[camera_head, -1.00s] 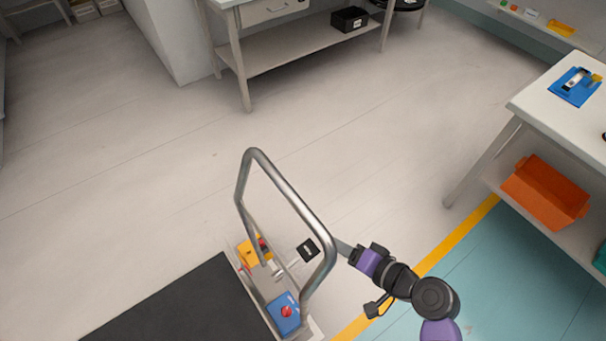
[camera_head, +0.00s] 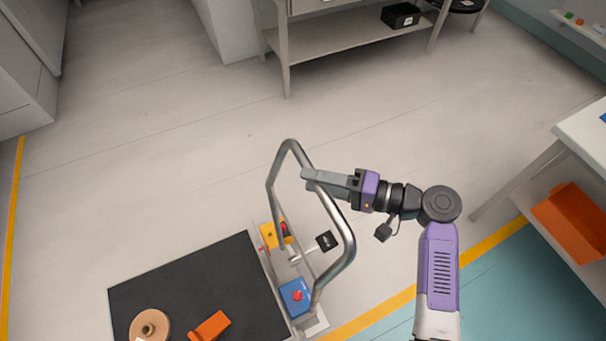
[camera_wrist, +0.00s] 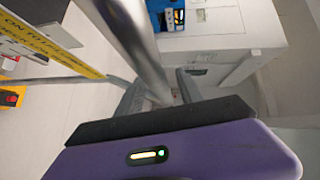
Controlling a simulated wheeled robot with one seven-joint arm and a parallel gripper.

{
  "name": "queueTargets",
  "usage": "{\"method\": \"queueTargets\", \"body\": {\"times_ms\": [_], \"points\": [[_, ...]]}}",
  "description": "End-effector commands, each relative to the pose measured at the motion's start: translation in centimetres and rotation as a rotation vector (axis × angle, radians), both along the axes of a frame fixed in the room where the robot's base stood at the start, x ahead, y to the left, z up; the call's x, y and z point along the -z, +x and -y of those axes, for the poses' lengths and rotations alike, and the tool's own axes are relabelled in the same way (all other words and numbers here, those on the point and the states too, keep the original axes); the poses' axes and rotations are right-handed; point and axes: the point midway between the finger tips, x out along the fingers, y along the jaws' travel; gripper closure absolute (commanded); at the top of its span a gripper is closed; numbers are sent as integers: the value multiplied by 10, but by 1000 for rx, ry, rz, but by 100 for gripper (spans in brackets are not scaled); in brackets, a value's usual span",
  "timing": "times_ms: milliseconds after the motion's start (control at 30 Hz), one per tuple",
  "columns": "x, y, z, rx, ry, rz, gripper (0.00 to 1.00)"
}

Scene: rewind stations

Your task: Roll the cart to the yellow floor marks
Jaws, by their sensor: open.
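The cart has a black deck (camera_head: 200,285) at the lower left and an upright grey metal handle (camera_head: 340,255) at its right end. A yellow box (camera_head: 268,236) and a blue box (camera_head: 292,290), each with a red knob, sit at the handle's foot. My gripper (camera_head: 309,179) is open at the handle's upper part. In the wrist view the handle tube (camera_wrist: 140,40) runs down between my fingers (camera_wrist: 158,92); contact cannot be told. A yellow floor line (camera_head: 490,243) runs at the right, another (camera_head: 13,230) at the far left.
A brown disc (camera_head: 149,326) and an orange piece (camera_head: 212,326) lie on the deck. A bench (camera_head: 340,40) with a black bin (camera_head: 401,15) stands at the back. A right table (camera_head: 585,130) has an orange bin (camera_head: 572,222) below. The middle floor is clear.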

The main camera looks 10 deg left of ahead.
Motion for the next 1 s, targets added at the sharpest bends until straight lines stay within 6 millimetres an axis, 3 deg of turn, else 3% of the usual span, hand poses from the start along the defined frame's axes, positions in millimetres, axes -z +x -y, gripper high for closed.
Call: {"method": "queueTargets", "body": {"times_ms": [200, 567, 800, 1000], "points": [[3, 4, -25, -2, -1, -1, 56], [5, 6, -30, 1, -2, 0, 56], [5, 6, -30, 1, -2, 0, 100], [5, 6, -30, 1, -2, 0, 100]]}}
